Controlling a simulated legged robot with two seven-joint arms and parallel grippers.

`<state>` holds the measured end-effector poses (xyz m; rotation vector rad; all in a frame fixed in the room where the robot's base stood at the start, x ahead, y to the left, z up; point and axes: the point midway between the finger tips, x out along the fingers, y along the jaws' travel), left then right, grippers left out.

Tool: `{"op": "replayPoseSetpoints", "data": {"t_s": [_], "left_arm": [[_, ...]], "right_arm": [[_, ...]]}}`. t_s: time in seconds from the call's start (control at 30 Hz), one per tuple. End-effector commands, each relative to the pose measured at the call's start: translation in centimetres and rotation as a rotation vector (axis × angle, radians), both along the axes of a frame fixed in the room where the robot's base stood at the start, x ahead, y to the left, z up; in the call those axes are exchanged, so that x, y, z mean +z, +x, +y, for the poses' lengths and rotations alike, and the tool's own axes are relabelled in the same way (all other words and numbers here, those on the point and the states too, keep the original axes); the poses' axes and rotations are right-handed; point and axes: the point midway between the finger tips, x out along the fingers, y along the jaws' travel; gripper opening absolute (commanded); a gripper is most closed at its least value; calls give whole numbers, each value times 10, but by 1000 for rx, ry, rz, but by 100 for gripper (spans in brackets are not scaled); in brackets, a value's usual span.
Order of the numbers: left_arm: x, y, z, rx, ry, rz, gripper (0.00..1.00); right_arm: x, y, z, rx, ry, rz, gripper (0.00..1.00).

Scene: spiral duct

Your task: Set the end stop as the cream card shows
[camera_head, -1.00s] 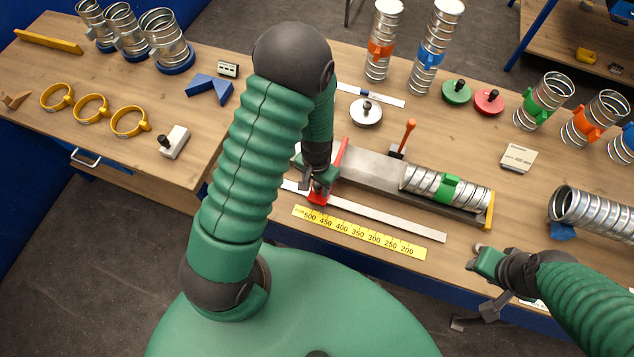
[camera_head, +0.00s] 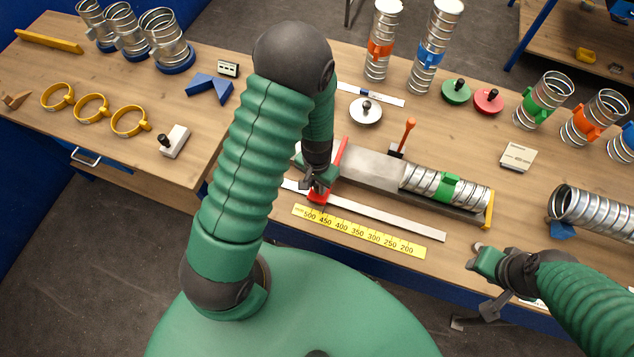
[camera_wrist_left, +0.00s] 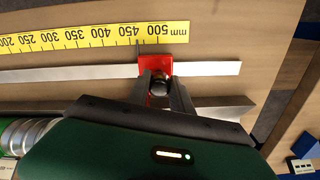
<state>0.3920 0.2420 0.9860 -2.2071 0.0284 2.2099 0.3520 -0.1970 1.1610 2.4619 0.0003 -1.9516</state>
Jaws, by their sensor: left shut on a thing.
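The red end stop (camera_head: 318,196) sits on the flat pale metal rail (camera_head: 390,221) along the front of the bench. It also shows in the left wrist view (camera_wrist_left: 153,62), beside the yellow scale (camera_wrist_left: 95,38), close to the 450 and 500 marks. My left gripper (camera_wrist_left: 158,88) is shut on the end stop's dark knob, and its fingers partly hide it. The cream card (camera_head: 518,156) lies on the bench at the right; its marks are too small to read. My right gripper (camera_head: 482,275) hangs at the front edge, apart from everything; its fingers are unclear.
A trough with a red plate (camera_head: 341,157) and a green-banded spiral duct (camera_head: 420,182) lies behind the rail. An orange-handled lever (camera_head: 408,130) stands behind it. Several ducts stand at the back and right. Yellow rings (camera_head: 91,108) lie on the left bench.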

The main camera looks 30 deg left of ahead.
Motion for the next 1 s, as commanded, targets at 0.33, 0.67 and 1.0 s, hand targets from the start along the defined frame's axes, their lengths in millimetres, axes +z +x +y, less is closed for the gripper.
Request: {"op": "replayPoseSetpoints", "data": {"t_s": [0.33, 0.67, 1.0], "left_arm": [[0, 1, 0, 0, 1, -2, 0], [0, 1, 0, 0, 1, -2, 0], [1, 5, -14, -4, 0, -3, 0]], "right_arm": [[0, 0, 0, 0, 0, 0, 36], [0, 0, 0, 0, 0, 0, 36], [1, 0, 0, 0, 0, 0, 36]]}}
